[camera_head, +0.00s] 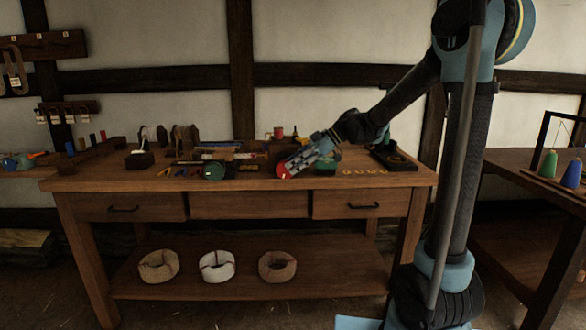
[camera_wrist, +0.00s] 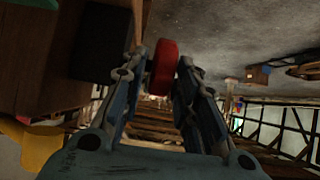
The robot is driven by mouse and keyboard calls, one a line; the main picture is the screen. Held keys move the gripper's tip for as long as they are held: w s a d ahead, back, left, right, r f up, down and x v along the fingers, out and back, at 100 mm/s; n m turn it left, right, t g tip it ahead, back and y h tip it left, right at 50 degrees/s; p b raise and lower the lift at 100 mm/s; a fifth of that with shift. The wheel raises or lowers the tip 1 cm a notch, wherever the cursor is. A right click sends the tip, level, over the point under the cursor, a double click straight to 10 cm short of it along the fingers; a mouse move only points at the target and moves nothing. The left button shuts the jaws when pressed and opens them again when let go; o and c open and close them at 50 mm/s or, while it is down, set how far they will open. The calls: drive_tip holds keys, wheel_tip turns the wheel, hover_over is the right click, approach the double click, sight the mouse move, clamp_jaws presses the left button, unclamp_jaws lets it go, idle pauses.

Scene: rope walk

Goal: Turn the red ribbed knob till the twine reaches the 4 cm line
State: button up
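The red knob (camera_head: 283,170) is at the front edge of the workbench, right at the tip of my gripper (camera_head: 289,166). In the wrist view the red knob (camera_wrist: 163,68) shows as a narrow upright disc between the two fingertips of my gripper (camera_wrist: 162,62). The fingers stand close on both sides of it; whether both touch it cannot be told. The ribs are too small to make out. The twine and the 4 cm line cannot be made out in either view.
The wooden workbench (camera_head: 245,184) holds a green round piece (camera_head: 214,172) left of the knob and a green box (camera_head: 326,167) right of it. A dark tray (camera_head: 393,159) lies at the right. Rope coils (camera_head: 217,265) rest on the lower shelf.

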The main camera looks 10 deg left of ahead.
drive_tip(key=v, duration=1)
drive_tip(key=shift+w+d, duration=0.2)
drive_tip(key=shift+d, duration=0.05)
drive_tip(key=shift+r, duration=0.1)
drive_tip(key=s+d+f+m+t+h, duration=0.2)
drive_tip(key=s+d+f+m+h, duration=0.3)
drive_tip(key=s+d+f+m, duration=0.5)
drive_tip(key=s+d+f+m+t+h, duration=0.2)
drive_tip(key=s+d+f+m+h, duration=0.3)
drive_tip(key=s+d+f+m, duration=0.5)
drive_tip(key=s+d+f, duration=0.3)
drive_tip(key=s+d, duration=0.3)
drive_tip(key=d, duration=0.3)
drive_tip(key=shift+s+t+h, duration=0.25)
drive_tip(key=shift+t+h, duration=0.05)
